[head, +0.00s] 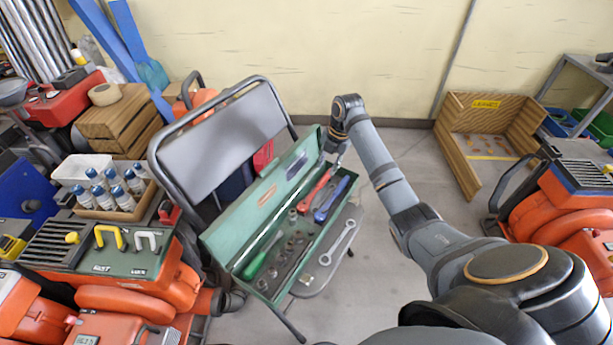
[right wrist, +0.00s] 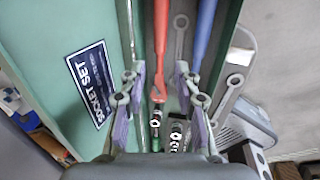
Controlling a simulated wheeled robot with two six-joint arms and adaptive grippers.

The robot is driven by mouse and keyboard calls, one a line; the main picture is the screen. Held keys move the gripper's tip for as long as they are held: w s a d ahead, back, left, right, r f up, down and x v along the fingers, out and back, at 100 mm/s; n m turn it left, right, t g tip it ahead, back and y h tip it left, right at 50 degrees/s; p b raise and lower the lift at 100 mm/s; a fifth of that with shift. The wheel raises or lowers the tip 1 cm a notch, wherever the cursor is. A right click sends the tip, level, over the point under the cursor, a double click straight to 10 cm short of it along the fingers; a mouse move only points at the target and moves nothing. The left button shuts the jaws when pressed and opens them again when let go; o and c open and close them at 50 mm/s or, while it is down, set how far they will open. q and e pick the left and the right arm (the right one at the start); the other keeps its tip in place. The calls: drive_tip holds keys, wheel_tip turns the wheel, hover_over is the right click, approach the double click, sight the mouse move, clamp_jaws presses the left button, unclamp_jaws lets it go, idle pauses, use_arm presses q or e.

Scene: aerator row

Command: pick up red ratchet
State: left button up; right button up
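The red ratchet (head: 316,190) lies in the open green toolbox (head: 228,228), towards its far end, next to a blue-handled tool (head: 332,199). My right gripper (head: 336,158) is over the far end of the toolbox, fingers pointing down. In the right wrist view its fingers (right wrist: 161,80) are apart, and the red ratchet (right wrist: 161,35) shows in the gap between them, running away from the camera. I see no contact with it. My left gripper is not in view.
The toolbox stands on a grey folding chair (head: 222,128); its raised lid is on the left. Sockets (head: 290,250) and a green screwdriver (head: 262,256) lie inside. A wrench (head: 341,242) lies on the seat at right.

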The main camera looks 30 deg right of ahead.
drive_tip(key=b, duration=0.2)
hover_over(321, 183)
drive_tip(key=s, duration=0.1)
wheel_tip(321, 183, down, 5)
drive_tip(key=shift+d+r, duration=0.1)
drive_tip(key=shift+d, duration=0.05)
drive_tip(key=f, duration=0.1)
drive_tip(key=f+b, duration=0.1)
drive_tip(key=f, duration=0.1)
drive_tip(key=w+f+b, duration=0.1)
drive_tip(key=f, duration=0.1)
drive_tip(key=shift+a, duration=0.25)
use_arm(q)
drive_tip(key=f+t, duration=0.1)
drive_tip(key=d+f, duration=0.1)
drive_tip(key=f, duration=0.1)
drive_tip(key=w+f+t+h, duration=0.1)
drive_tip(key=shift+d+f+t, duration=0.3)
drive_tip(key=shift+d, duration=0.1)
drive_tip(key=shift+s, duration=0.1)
use_arm(e)
drive_tip(key=shift+s, duration=0.1)
clamp_jaws()
